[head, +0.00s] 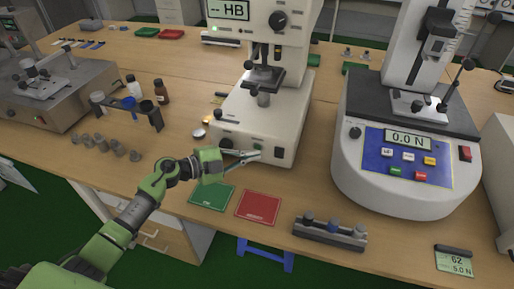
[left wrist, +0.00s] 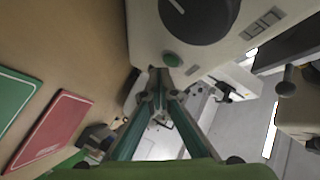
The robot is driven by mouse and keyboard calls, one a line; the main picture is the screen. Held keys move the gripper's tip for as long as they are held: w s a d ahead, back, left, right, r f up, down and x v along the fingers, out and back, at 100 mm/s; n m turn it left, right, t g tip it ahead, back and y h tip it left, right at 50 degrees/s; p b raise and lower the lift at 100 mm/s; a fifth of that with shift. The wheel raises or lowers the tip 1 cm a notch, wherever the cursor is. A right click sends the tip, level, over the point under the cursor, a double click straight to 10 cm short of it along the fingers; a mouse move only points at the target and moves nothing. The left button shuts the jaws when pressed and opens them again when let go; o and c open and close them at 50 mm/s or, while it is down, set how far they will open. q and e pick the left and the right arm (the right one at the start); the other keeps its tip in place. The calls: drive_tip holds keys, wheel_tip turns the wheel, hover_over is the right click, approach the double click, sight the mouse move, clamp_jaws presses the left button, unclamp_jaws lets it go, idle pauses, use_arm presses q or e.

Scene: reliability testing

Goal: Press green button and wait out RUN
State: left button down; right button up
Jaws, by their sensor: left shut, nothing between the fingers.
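The white hardness tester (head: 232,110) stands at the table's middle, its display (head: 229,10) reading "-- HB" with a small green light below. On its front base is a round green button (left wrist: 172,60), beside a large dark knob (left wrist: 200,14). My left gripper (head: 254,156) is shut and empty, its fingers pointing at that front panel. In the left wrist view the fingertips (left wrist: 158,74) are close beside the green button; whether they touch the panel I cannot tell. I see no RUN text on the tester's display. My right gripper is not in view.
A force tester (head: 405,186) stands at the right, its display showing 0.0 N above coloured buttons. A green mat (head: 212,195) and a red mat (head: 258,207) lie below my gripper. A grey block holder (head: 330,232) sits near the front edge. Bottles and small weights stand left.

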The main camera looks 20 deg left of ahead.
use_arm(q)
drive_tip(key=shift+w, duration=0.2)
drive_tip(key=shift+w, duration=0.4)
idle(0.6)
drive_tip(key=shift+s+r, duration=0.1)
drive_tip(key=shift+s+p, duration=0.65)
drive_tip(key=shift+s, duration=0.1)
drive_tip(key=shift+s+p, duration=0.35)
drive_tip(key=shift+p, duration=0.05)
drive_tip(key=s+p, duration=0.2)
drive_tip(key=s, duration=0.1)
drive_tip(key=shift+s+a, duration=0.1)
drive_tip(key=shift+s, duration=0.5)
